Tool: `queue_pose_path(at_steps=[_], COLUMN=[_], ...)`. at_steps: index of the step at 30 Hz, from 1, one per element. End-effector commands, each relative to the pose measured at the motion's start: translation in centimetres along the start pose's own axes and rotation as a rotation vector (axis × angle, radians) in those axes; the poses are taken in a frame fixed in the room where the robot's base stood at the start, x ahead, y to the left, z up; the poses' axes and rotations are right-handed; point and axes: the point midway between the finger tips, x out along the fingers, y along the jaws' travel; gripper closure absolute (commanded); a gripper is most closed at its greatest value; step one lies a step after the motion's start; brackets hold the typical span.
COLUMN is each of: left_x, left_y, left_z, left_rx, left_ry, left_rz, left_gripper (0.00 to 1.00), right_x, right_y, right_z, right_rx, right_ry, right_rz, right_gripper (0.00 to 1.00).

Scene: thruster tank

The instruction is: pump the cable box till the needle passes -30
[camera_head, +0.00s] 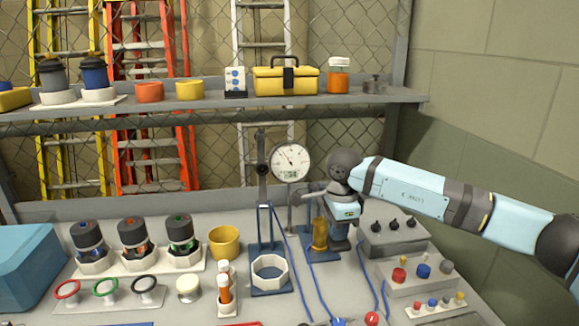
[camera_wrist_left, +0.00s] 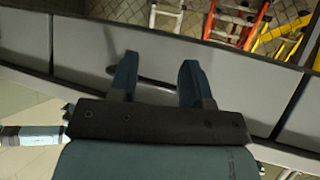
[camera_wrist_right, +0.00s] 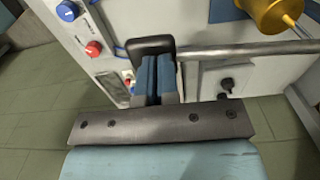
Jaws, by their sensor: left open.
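A round white gauge (camera_head: 291,160) stands on a thin post behind the bench; its needle points up and left, its numbers too small to read. A brass pump cylinder (camera_head: 320,234) stands on a blue base; it also shows in the right wrist view (camera_wrist_right: 272,12). A grey lever bar (camera_wrist_right: 245,50) ends in a black grip (camera_wrist_right: 150,44). My right gripper (camera_wrist_right: 158,62) has its fingers close together, tips at that grip; whether they touch it is unclear. My left gripper (camera_wrist_left: 157,62) is open and empty. I cannot tell which item is the cable box.
Grey control boxes (camera_head: 393,238) with knobs stand right of the pump. A blue stand (camera_head: 270,287) with a white ring, a yellow cup (camera_head: 224,242) and several black-capped holders stand left. Blue cables run across the bench. A shelf (camera_head: 215,105) spans the back.

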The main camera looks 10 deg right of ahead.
Motion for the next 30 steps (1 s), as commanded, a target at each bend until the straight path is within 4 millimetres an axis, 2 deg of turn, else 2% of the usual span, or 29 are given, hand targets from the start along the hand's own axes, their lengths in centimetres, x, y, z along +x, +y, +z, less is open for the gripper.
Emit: queue_pose_path(at_steps=[3, 16, 19, 30], left_x=[-0.7, -2.4, -2.5, -2.4], left_y=[0.1, 0.3, 0.3, 0.3], left_z=[-1.1, -3.5, -3.6, -3.4], left_rx=[0.000, 0.000, 0.000, 0.000], left_ry=[0.000, 0.000, -0.001, -0.001], left_rz=[0.000, 0.000, 0.001, 0.001], left_gripper=[0.56, 0.56, 0.56, 0.56], right_x=[-2.4, -9.2, -9.8, -9.7], right_y=[0.0, 0.0, 0.0, 0.0], right_z=[-0.1, 0.0, 0.0, 0.0], right_rx=[0.001, 0.000, 0.000, 0.000], right_ry=[0.001, 0.000, 0.000, -0.001], right_rz=[-0.001, -0.003, -0.002, -0.003], right_gripper=[1.00, 1.00, 1.00, 1.00])
